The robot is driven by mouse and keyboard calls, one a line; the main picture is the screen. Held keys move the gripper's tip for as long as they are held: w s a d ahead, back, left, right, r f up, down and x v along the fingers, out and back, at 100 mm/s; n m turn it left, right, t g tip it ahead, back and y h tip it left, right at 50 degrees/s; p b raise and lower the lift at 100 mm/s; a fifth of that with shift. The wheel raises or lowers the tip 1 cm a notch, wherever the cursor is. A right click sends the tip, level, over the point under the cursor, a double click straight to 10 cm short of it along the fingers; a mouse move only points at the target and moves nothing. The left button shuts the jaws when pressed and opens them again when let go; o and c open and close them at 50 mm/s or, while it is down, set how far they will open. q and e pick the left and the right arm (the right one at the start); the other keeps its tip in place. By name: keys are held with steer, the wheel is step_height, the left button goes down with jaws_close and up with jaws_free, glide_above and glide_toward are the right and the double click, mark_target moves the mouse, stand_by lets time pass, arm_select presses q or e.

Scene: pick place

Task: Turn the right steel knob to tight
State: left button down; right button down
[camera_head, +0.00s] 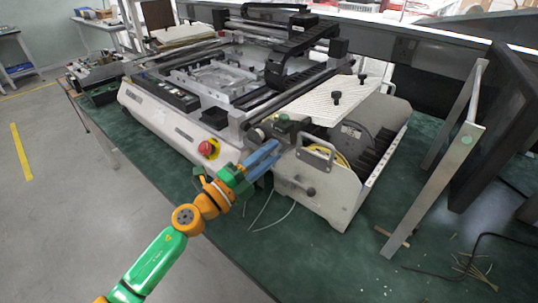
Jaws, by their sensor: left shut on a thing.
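A white bench machine (172,124) with rails and a flat bed stands on a green table. My left gripper (272,153) reaches its front right corner, with blue fingers pointing up and right. The fingers are shut on the right steel knob, which they hide almost fully at this size. I cannot tell how far the knob is turned. A round grey steel part (256,136) shows just behind and left of the fingers. My right gripper is not in view.
A red and yellow stop button (208,148) sits close left of my gripper. A side plate with a metal handle (318,156) stands close right. A propped metal bar (440,180) rises at the right. The green tabletop (310,255) in front is mostly clear, apart from a thin cable.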

arm_select(q)
steer(key=shift+m, duration=1)
steer(key=shift+f, duration=0.1)
steer(key=c, duration=0.6)
jaws_free()
steer(key=b+v, duration=0.1)
steer(key=v, duration=0.6)
steer(key=shift+a, duration=0.1)
